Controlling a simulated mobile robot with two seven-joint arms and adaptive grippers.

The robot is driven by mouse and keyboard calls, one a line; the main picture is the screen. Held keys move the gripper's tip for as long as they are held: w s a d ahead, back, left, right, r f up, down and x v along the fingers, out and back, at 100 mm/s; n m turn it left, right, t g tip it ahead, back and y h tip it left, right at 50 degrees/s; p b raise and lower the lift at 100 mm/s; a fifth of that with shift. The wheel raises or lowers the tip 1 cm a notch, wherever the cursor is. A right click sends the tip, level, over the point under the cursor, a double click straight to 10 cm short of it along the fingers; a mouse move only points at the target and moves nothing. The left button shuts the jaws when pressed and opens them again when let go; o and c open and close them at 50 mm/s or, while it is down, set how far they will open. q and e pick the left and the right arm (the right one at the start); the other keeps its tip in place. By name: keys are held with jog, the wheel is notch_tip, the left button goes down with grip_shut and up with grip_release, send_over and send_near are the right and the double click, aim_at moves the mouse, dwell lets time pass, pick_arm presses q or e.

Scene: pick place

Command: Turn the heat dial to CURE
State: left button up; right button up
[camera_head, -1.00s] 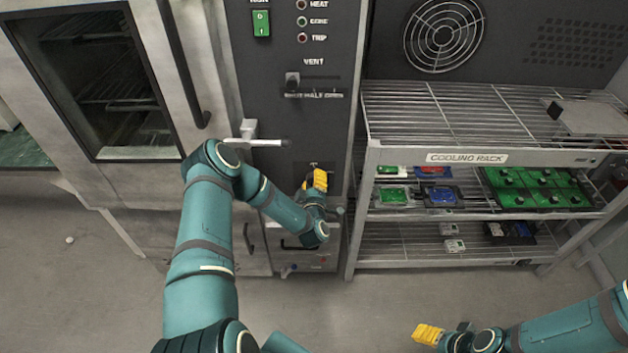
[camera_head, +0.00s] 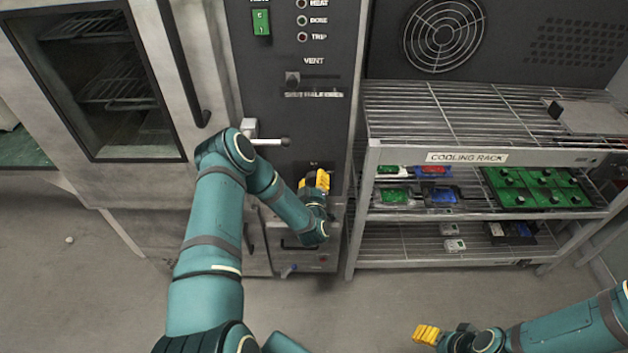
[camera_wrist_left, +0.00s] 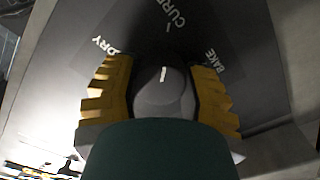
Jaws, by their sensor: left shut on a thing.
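The heat dial (camera_wrist_left: 162,95) is a round grey knob on the dark oven panel. In the left wrist view its white mark points up, roughly toward the CURE label, with DRY at the left and BAKE at the right. My left gripper (camera_wrist_left: 163,92) has its yellow fingers on both sides of the dial and is shut on it. In the head view my left gripper (camera_head: 316,180) is at the lower part of the panel, hiding the dial. My right gripper (camera_head: 427,334) is at the lower right, away from the panel; its finger gap is not clear.
A vent slider (camera_head: 292,78) and a green switch (camera_head: 261,21) sit higher on the panel. A metal oven handle lever (camera_head: 270,141) sticks out near my left arm. A cooling rack (camera_head: 375,160) with trays stands to the right.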

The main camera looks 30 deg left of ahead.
pick_arm(q)
jog(key=shift+r, duration=0.15)
jog(key=o, duration=1.3)
jog(key=shift+c, duration=0.2)
jog(key=shift+s+d, duration=0.3)
jog(key=shift+s, duration=0.15)
jog(key=v, duration=1.1)
